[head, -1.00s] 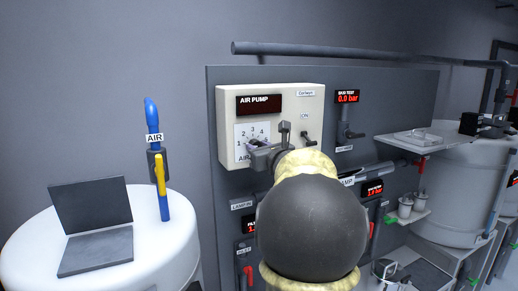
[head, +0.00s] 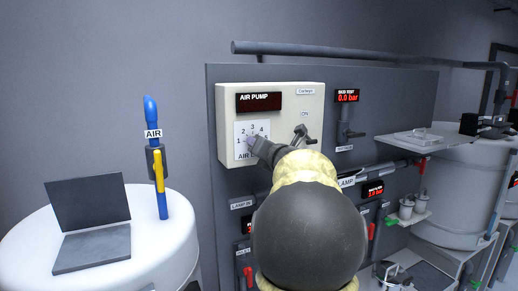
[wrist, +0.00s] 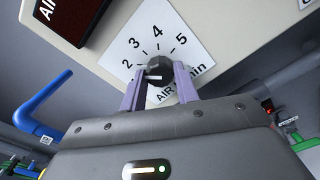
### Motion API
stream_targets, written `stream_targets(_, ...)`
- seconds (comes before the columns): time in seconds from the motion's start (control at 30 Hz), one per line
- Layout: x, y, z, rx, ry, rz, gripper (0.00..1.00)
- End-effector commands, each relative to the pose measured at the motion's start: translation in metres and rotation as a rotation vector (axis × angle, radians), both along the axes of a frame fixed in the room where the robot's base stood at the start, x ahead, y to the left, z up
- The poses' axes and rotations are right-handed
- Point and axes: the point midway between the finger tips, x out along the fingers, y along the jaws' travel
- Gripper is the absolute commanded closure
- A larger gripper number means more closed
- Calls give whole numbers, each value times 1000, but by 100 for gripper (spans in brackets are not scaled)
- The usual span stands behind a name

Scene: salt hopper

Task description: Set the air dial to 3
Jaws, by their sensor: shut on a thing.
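The air dial is a white square plate (wrist: 121,41) with printed digits, on the front of the cream air pump box (head: 285,105). In the wrist view its dark round knob (wrist: 159,70) sits between the two fingers of my gripper (wrist: 160,84), which is shut on it. A pale mark shows on the knob's face, but I cannot tell for sure which digit it points to. The digits 2 to 5 arc above the knob. In the head view, my gripper (head: 254,144) reaches the dial plate (head: 243,130) from the right and hides part of it.
A dark display (head: 259,102) sits above the dial, its reading unlit or too dim. A lever switch (head: 302,133) is right of my gripper on the same box. A blue AIR pipe with a yellow handle (head: 159,171) and a laptop-like panel (head: 90,204) stand at left.

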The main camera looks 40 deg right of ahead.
Motion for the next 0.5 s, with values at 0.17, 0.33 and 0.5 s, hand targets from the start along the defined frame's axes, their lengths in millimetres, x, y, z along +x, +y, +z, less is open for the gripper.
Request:
stream_targets(0.17, 0, 0, 0, 163, -38, -1, 92)
stream_targets(0.33, 0, 0, 0, 320, -75, 0, 92)
stream_targets(0.5, 0, -1, 0, 470, -111, -1, 92)
